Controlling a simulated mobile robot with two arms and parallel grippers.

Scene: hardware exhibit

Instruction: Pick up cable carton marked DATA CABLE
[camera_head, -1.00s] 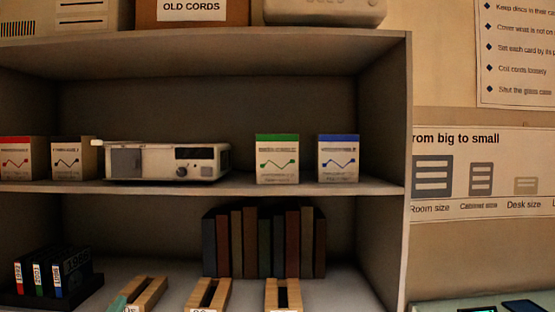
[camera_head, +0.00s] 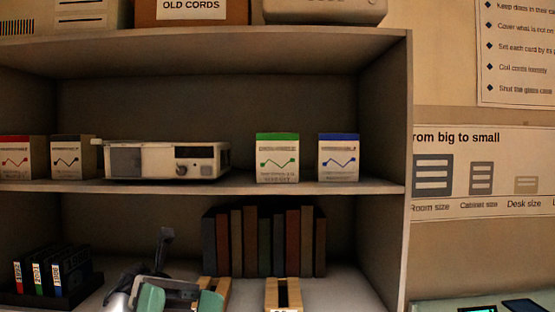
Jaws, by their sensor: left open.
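Small white cartons stand upright on the middle shelf: one with a red top (camera_head: 15,158) at the far left, one with a dark top (camera_head: 73,158), one with a green top (camera_head: 277,160) and one with a blue top (camera_head: 338,158). My right gripper is not in view.
A beige device (camera_head: 166,160) sits between the dark-top and green-top cartons. Below stand books (camera_head: 265,242), wooden slotted blocks (camera_head: 283,294) and a dark rack (camera_head: 50,292) of upright items. An OLD CORDS box (camera_head: 192,12) is on top. The shelf right of the blue-top carton is free.

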